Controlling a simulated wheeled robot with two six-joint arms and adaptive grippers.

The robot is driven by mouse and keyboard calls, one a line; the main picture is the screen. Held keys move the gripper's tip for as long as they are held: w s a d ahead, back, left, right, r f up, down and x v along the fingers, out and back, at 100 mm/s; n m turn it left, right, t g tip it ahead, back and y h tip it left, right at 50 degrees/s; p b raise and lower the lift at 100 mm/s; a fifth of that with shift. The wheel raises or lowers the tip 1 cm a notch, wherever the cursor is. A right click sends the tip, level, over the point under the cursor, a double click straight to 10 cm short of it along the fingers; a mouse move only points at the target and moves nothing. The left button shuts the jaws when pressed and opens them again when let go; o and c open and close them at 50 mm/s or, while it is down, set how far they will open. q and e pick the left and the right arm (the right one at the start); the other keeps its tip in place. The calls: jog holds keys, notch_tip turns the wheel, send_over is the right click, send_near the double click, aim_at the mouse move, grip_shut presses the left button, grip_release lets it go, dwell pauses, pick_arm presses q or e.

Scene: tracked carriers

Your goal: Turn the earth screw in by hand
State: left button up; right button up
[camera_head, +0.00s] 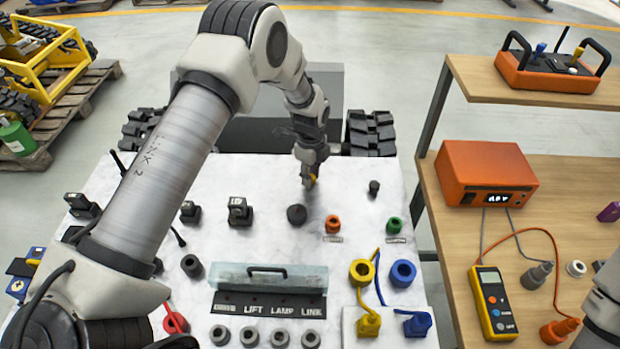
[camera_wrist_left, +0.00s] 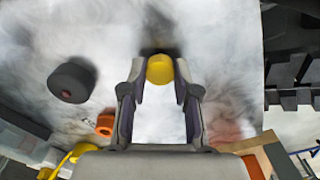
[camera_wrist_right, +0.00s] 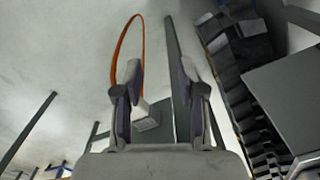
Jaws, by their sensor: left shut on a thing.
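A yellow round screw head (camera_wrist_left: 160,69), which I take for the earth screw, sits between the fingertips of my left gripper (camera_wrist_left: 160,78). In the head view my left gripper (camera_head: 310,177) points down over the back middle of the white panel (camera_head: 345,172). A bit of the yellow screw head shows at its tips there. The shank and its hole are hidden, so I cannot tell how deep it sits. My right gripper (camera_wrist_right: 160,95) has its fingers apart and nothing between them; in the head view only part of my right arm shows at the right edge.
A dark round knob (camera_head: 297,214), an orange socket (camera_head: 333,224) and a green socket (camera_head: 394,225) stand near the left gripper. A clear cover with a handle (camera_head: 267,269) lies in front. At right, a wooden bench holds an orange box (camera_head: 487,172) and a yellow meter (camera_head: 493,303).

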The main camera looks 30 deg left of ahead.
pick_arm(q)
jog(key=shift+m, duration=0.7)
jog(key=m, duration=0.4)
jog(key=shift+w+m+b, duration=0.1)
jog(key=shift+m+b, duration=0.2)
jog(key=shift+b, duration=0.1)
jog(key=m, duration=0.5)
jog(key=shift+r, duration=0.1)
jog(key=o, duration=0.9)
jog(key=shift+o, duration=0.2)
